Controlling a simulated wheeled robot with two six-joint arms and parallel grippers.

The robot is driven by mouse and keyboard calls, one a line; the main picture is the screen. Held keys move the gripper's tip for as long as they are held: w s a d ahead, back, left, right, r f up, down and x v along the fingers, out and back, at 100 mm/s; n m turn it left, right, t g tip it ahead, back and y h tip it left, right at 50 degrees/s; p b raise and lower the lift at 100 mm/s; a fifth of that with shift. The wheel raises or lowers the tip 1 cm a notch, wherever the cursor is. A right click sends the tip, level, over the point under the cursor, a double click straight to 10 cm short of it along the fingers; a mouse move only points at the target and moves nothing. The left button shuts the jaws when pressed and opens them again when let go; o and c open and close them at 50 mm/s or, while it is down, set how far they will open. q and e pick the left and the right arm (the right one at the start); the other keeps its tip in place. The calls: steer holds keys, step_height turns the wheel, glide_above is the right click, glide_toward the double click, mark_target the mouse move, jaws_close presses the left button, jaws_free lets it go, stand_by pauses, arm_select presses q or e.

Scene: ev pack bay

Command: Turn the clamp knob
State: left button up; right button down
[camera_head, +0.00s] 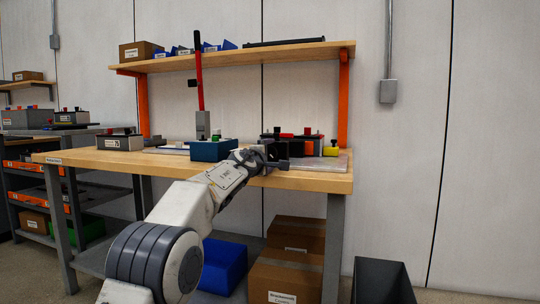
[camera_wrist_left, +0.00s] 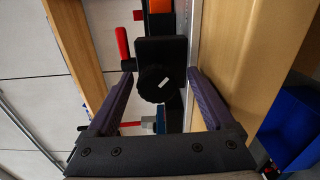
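The clamp knob (camera_wrist_left: 154,86) is a dark round knob with a lobed edge and a small white mark on its face. It sits on a black block (camera_wrist_left: 163,50) in the left wrist view. My left gripper (camera_wrist_left: 160,78) is open, with one finger on each side of the knob and visible gaps between. Whether the fingertips reach level with the knob is hard to tell. In the head view my left gripper (camera_head: 276,160) is at the front edge of the workbench (camera_head: 200,168), and the knob cannot be made out there. My right gripper is not in view.
A blue box (camera_head: 210,150), a red-handled upright tool (camera_head: 199,80) and a battery with red and black caps (camera_head: 120,142) stand on the bench. A yellow cylinder (camera_head: 330,151) lies right of my gripper. Cardboard boxes (camera_head: 290,262) and a blue bin (camera_head: 224,265) are below.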

arm_select(q)
steer(key=shift+s, duration=0.1)
steer(key=shift+s+a+b, duration=0.15)
steer(key=shift+s+b, duration=0.05)
steer(key=shift+b, duration=0.25)
steer(key=b+v, duration=0.6)
steer(key=v, duration=0.4)
steer(key=shift+w+r, duration=0.1)
